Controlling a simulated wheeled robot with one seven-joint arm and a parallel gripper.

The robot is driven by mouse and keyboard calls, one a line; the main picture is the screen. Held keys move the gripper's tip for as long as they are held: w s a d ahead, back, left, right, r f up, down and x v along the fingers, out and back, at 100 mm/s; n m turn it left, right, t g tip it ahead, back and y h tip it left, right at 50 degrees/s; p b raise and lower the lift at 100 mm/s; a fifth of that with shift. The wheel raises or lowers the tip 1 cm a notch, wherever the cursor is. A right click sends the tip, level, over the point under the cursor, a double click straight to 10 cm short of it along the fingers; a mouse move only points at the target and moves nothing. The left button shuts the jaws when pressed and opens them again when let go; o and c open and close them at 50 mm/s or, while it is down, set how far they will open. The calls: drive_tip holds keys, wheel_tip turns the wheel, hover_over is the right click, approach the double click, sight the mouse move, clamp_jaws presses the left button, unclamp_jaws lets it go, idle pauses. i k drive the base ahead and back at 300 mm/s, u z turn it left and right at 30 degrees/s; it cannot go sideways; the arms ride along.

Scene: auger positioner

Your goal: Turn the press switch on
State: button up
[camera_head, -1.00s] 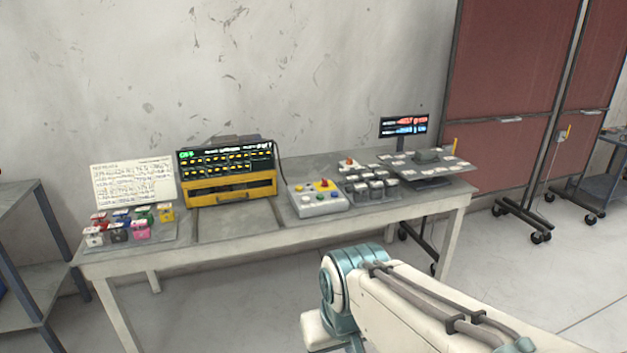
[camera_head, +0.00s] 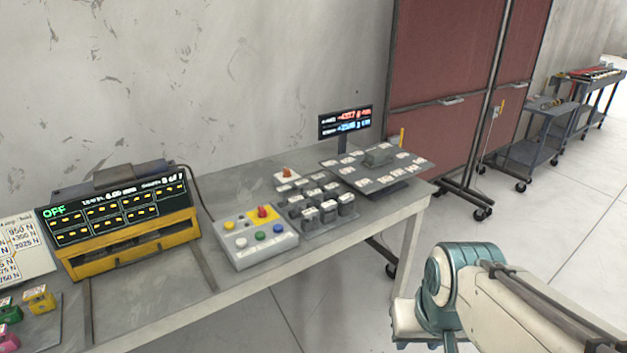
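No part is clearly labelled as the press switch. A yellow and black machine (camera_head: 125,240) on the table has a dark screen (camera_head: 120,208) that reads OFF in green. A small white box with a red-orange button (camera_head: 287,175) sits behind, further right. I cannot tell which of these is the switch. My arm shows at the lower right, apart from the table; my gripper is not in view.
The table (camera_head: 185,310) carries several dark blocks (camera_head: 328,208), a plate with white labels (camera_head: 385,185) and a small display (camera_head: 345,122). Coloured blocks (camera_head: 38,299) and a notice (camera_head: 17,250) are at the left. Red panels (camera_head: 445,60) stand behind; floor at the right is open.

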sight(261, 213)
drive_tip(key=i, duration=1.05)
drive_tip(key=u, duration=0.75)
drive_tip(key=i, duration=0.6)
drive_tip(key=u, duration=0.45)
